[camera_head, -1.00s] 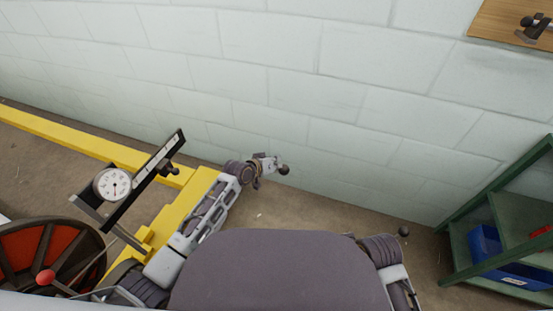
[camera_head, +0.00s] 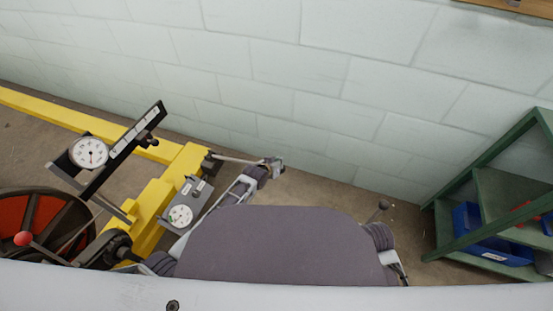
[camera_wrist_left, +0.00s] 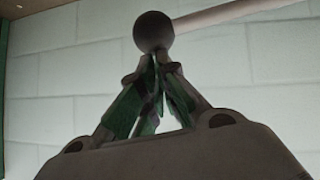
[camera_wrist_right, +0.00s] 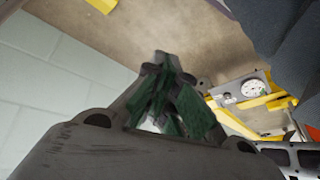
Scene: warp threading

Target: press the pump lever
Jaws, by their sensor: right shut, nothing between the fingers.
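The pump lever is most likely the pale rod (camera_head: 235,157) running right from the yellow frame to my left gripper (camera_head: 277,166) in the head view. In the left wrist view the rod (camera_wrist_left: 240,12) ends in a dark ball knob (camera_wrist_left: 153,31). My left gripper's fingertips (camera_wrist_left: 160,62) are together just below the knob in that picture; whether they touch it I cannot tell. My right gripper (camera_wrist_right: 165,62) is shut and empty in the right wrist view, over bare floor. In the head view it is hidden behind my body.
A yellow frame (camera_head: 160,195) carries dial gauges (camera_head: 89,152) and a grey dial box (camera_head: 183,208). A red-and-dark wheel (camera_head: 30,225) stands at left. A green shelf (camera_head: 490,190) with blue bins (camera_head: 475,235) stands right. A block wall (camera_head: 300,80) is behind.

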